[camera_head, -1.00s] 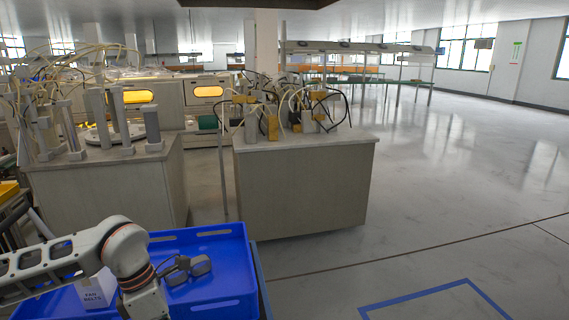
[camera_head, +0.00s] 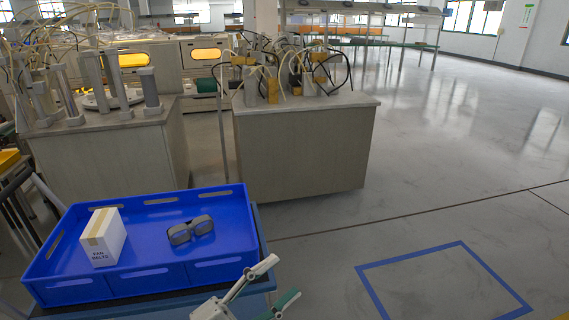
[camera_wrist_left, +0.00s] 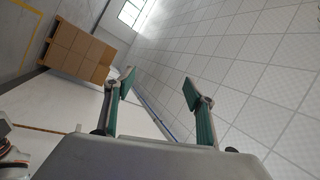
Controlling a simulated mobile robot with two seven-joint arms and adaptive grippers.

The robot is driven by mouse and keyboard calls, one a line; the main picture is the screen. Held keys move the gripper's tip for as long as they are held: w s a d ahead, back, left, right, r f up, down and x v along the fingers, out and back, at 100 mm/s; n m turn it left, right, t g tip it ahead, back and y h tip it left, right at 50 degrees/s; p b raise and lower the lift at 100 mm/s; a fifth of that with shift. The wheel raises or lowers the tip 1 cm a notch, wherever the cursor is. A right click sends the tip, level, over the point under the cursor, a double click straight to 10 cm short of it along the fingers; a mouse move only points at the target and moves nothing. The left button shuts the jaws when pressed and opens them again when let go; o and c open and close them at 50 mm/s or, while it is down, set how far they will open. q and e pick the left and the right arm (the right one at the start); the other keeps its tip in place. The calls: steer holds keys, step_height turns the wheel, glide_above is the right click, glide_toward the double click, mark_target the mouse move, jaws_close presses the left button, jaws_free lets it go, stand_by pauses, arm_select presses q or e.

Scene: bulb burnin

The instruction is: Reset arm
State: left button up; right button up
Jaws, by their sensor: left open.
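My left gripper (camera_head: 286,277) is at the bottom of the head view, in front of the blue crate's near right corner, with its green-padded fingers apart and nothing between them. The left wrist view also shows the empty, spread fingers (camera_wrist_left: 160,87), with ceiling tiles behind them. My right gripper is in neither view. The blue crate (camera_head: 218,268) sits on a stand at lower left. In it are a white box (camera_head: 106,247) with a tan tape strip and lettering that seems to read "FAN BELTS", and dark grey goggles (camera_head: 190,231) to its right.
Two pale cabinets stand behind the crate: the left one (camera_head: 110,160) carries grey posts, the middle one (camera_head: 300,150) cables and yellow blocks. A blue tape outline (camera_head: 410,258) marks the floor at right. The floor there is clear.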

arm_select(q)
steer(key=w+a+f+n+t+y, duration=0.1)
steer(key=a+f+n+t+y, duration=0.2)
steer(key=a+f+n+y, duration=0.5)
steer(key=s+a+f+n+g+y, duration=0.1)
steer(key=s+a+f+n+y, duration=0.1)
steer(key=f, duration=0.5)
steer(key=s+a+f+n+g+y, duration=0.2)
steer(key=s+a+f+n, duration=0.3)
steer(key=s+f, duration=0.2)
steer(key=s+a+f+n+g+y, duration=0.2)
steer(key=s+a+f+n, duration=0.1)
steer(key=f, duration=0.5)
steer(key=shift+s+a+f+n+y, duration=0.4)
steer(key=shift+s+n, duration=0.3)
steer(key=shift+s, duration=0.1)
steer(key=c, duration=0.8)
